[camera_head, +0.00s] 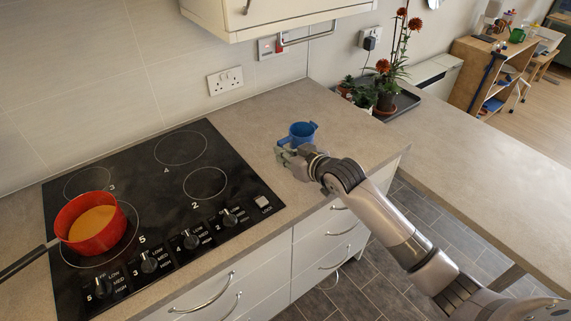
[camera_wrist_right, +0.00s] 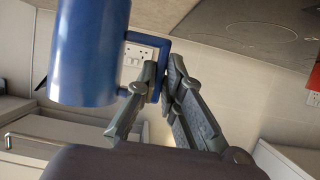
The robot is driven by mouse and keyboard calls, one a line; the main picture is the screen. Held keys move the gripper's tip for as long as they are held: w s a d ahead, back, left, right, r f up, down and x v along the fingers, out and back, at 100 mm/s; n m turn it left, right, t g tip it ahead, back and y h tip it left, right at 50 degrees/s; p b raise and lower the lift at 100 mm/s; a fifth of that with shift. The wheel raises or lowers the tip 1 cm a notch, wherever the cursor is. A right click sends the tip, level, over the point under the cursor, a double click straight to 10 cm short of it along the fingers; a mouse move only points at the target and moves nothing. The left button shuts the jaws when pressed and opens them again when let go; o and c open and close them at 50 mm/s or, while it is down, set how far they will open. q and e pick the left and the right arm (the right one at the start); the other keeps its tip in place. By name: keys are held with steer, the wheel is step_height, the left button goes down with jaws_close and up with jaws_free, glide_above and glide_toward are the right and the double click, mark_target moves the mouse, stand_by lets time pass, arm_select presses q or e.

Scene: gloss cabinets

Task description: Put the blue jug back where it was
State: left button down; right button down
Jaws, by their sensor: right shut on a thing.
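The blue jug (camera_head: 302,132) is at the counter's right part, to the right of the hob, in the head view. In the right wrist view the jug (camera_wrist_right: 88,50) fills the upper left, with its handle (camera_wrist_right: 163,58) between my fingers. My right gripper (camera_head: 284,152) comes in from the right and is shut on the jug's handle; its fingers also show in the wrist view (camera_wrist_right: 160,88). The jug looks upright; I cannot tell whether its base touches the counter. My left gripper is not in view.
The worktop (camera_head: 262,112) is clear around the jug. A black hob (camera_head: 160,190) with a red pan (camera_head: 92,225) lies to the left. Potted plants (camera_head: 375,92) stand on a dark tray at the back right. A wall cabinet (camera_head: 270,12) hangs above.

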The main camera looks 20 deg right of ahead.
step_height(320, 180, down, 4)
steer(key=shift+f, duration=0.25)
steer(key=shift+f, duration=0.15)
steer(key=c, duration=1.7)
jaws_free()
steer(key=shift+f, duration=0.1)
